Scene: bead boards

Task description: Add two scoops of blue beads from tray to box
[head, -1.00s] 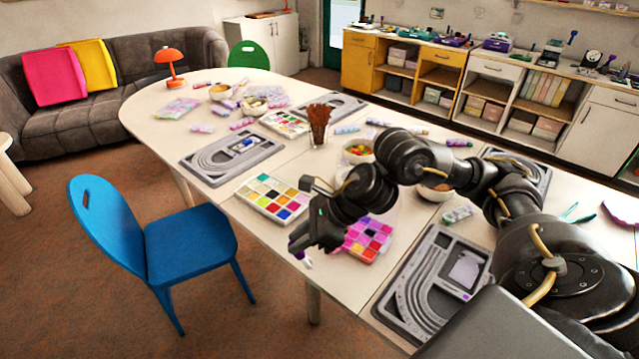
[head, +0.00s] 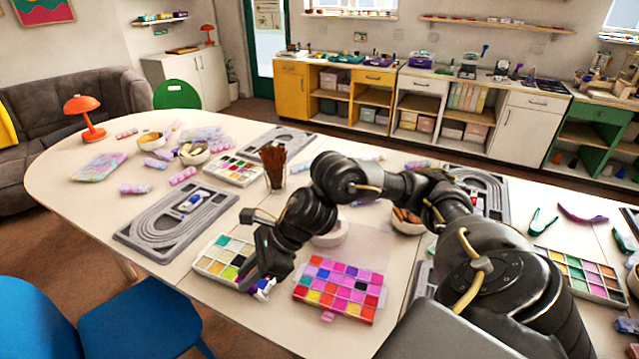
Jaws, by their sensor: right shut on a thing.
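My right gripper (head: 258,282) is shut on a small white and purple thing (head: 265,289), mostly hidden; I cannot tell if it is a scoop. The gripper is over the table's near edge, between two compartment boxes. A white box of many-coloured beads (head: 207,264) lies to its left, partly hidden behind the gripper. An open box of mostly pink, purple and red beads (head: 340,291) lies to its right, with a few blue compartments. I cannot tell which is the tray the task names. My left gripper is not in view.
Grey bead boards (head: 133,231) lie on the white table (head: 60,205). Another bead box (head: 595,268) lies at right. A blue chair (head: 140,318) stands at the near edge.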

